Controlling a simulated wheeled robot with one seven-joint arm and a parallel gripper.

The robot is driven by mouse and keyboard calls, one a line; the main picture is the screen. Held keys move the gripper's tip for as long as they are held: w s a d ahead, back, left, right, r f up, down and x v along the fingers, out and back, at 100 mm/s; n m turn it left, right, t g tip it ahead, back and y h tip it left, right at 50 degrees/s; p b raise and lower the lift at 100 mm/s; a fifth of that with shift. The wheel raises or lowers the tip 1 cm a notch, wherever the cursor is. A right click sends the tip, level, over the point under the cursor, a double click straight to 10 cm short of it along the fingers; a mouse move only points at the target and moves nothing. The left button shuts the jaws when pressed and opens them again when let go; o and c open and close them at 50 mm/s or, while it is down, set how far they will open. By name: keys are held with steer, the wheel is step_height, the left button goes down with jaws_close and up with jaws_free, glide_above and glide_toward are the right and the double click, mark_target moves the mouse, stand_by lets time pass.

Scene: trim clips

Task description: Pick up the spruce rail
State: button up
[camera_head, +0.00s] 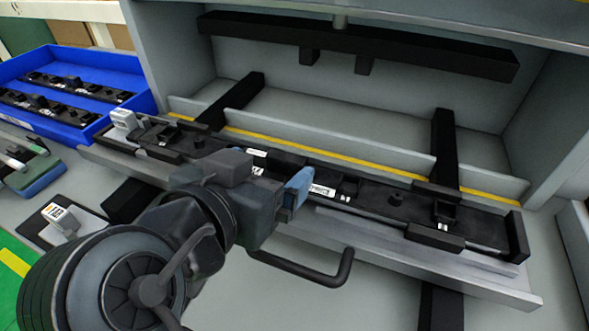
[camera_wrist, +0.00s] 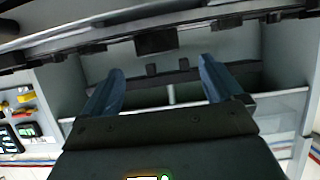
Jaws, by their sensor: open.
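A long black rail (camera_head: 375,198) with clips and small white labels lies in the grey fixture (camera_head: 425,258), running from upper left to lower right. I see no label that names it as the spruce rail. My gripper (camera_head: 298,188) is over the middle of this rail and hides part of it. Whether its fingertips touch the rail cannot be told. In the wrist view the two blue fingers of my gripper (camera_wrist: 160,86) stand wide apart with nothing held between them. A dark bar with tabs (camera_wrist: 155,42) crosses the top of that view.
A black overhead bar (camera_head: 350,45) spans the station behind the rail. A blue bin (camera_head: 70,125) at the left holds several black rails (camera_head: 75,87). A black handle (camera_head: 315,273) sticks out at the fixture's front. Grey walls close in the station's sides.

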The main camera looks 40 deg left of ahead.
mark_target(285, 158)
steer(key=p+x, duration=0.1)
steer(key=x, duration=0.6)
steer(key=shift+w+f, duration=0.1)
steer(key=shift+f, duration=0.05)
steer(key=shift+c, duration=0.3)
steer(key=c, duration=1.2)
